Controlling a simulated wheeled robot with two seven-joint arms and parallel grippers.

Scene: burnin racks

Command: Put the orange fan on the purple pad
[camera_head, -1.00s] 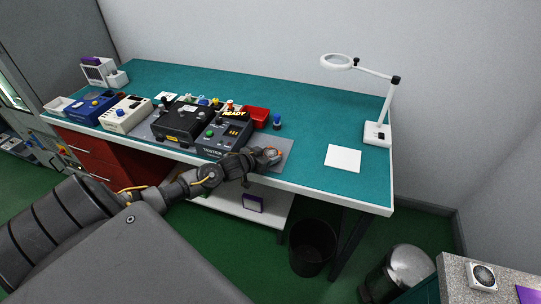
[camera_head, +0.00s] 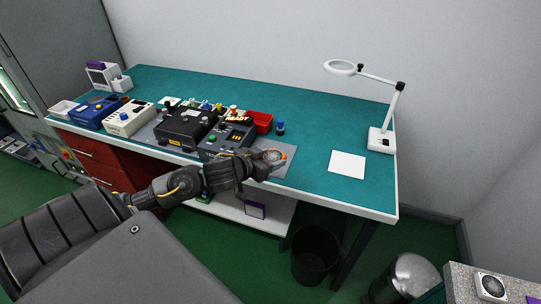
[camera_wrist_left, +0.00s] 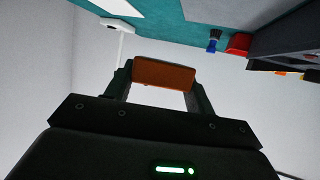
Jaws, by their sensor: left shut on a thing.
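The orange fan (camera_head: 274,155) is held in my left gripper (camera_head: 268,158), over the grey mat at the bench's front edge, right of the tester. In the left wrist view the fan shows as an orange slab (camera_wrist_left: 163,73) between both fingers, its edge toward the camera. The purple pad (camera_head: 534,299) is only a sliver at the lower right corner, on a grey speckled counter. My right gripper is out of view.
A fan with a white frame (camera_head: 491,286) sits on the counter (camera_head: 458,273), left of the pad. On the bench are the tester (camera_head: 225,140), a red bin (camera_head: 259,121), a white sheet (camera_head: 348,165) and a magnifier lamp (camera_head: 381,138). Bins stand on the floor between bench and counter.

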